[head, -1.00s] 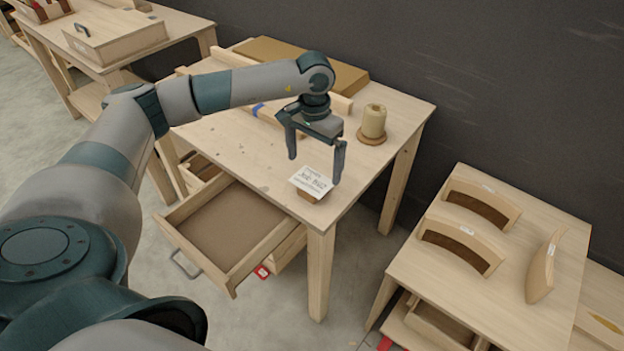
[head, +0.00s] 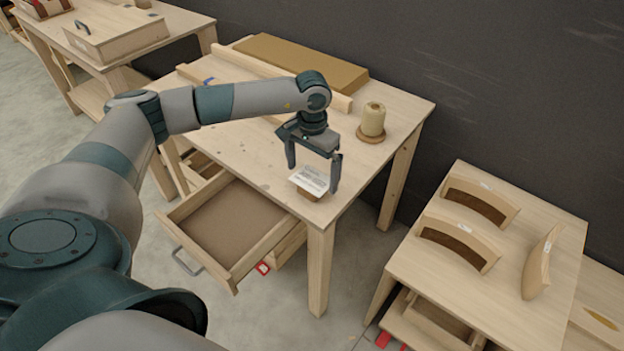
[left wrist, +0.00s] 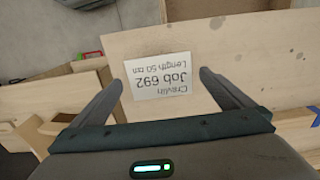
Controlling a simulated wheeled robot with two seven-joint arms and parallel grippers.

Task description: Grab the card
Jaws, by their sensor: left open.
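In the left wrist view the card (left wrist: 157,77) reads "Job 692" upside down and lies between the two fingers, nearer the left one. My left gripper (head: 312,180) is open, pointing down with its fingers on either side of the card. From these views I cannot tell whether a finger touches it. My right gripper is not in view.
A spool of cord (head: 373,120) stands at the bench's right back. An open drawer (head: 222,225) juts out below the bench front. A lower table (head: 500,270) with curved wooden pieces stands at the right. Boards lie along the bench's back.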

